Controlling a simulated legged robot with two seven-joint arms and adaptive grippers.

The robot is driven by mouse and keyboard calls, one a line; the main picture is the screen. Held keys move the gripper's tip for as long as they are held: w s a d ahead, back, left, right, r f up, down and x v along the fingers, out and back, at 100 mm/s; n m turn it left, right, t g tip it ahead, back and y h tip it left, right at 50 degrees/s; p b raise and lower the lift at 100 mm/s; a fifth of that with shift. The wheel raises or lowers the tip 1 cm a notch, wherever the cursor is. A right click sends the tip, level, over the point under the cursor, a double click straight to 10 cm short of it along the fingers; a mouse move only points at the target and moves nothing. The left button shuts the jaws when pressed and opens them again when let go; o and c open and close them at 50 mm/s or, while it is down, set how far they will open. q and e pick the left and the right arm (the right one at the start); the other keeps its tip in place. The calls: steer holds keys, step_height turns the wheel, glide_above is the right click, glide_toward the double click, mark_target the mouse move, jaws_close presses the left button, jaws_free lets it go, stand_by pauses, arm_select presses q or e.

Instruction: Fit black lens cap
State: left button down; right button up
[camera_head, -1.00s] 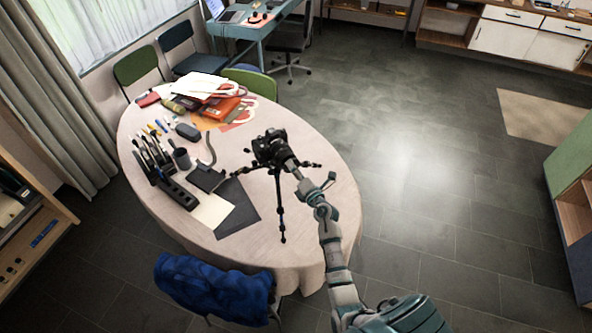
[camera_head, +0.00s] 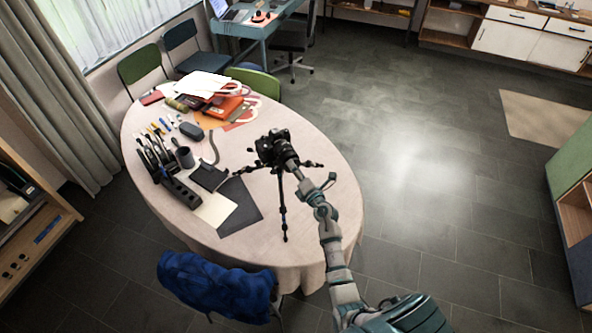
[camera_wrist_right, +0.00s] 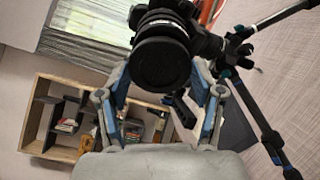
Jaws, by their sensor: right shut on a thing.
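A black camera (camera_head: 272,146) stands on a black tripod (camera_head: 282,205) on the oval table. My right gripper (camera_head: 290,162) is at the camera's lens end. In the right wrist view, the lens of the camera (camera_wrist_right: 192,18) points toward me, with a round black disc, the lens cap (camera_wrist_right: 161,62), at its front. The blue-padded fingers of my right gripper (camera_wrist_right: 162,90) stand on either side of this disc and are shut on it. I cannot tell whether the cap is seated on the lens or just in front of it. My left gripper is out of view.
A chair with a blue cloth (camera_head: 215,285) stands at the near edge. Floor to the right is clear.

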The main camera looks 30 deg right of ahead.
steer(key=shift+w+a, duration=0.1)
steer(key=shift+w+d, duration=0.15)
steer(key=shift+d, duration=0.05)
stand_by(0.5)
steer(key=shift+w, duration=0.35)
stand_by(0.9)
steer(key=o, duration=1.3)
steer(key=shift+a, duration=0.1)
steer(key=shift+o, duration=0.4)
steer(key=shift+a, duration=0.1)
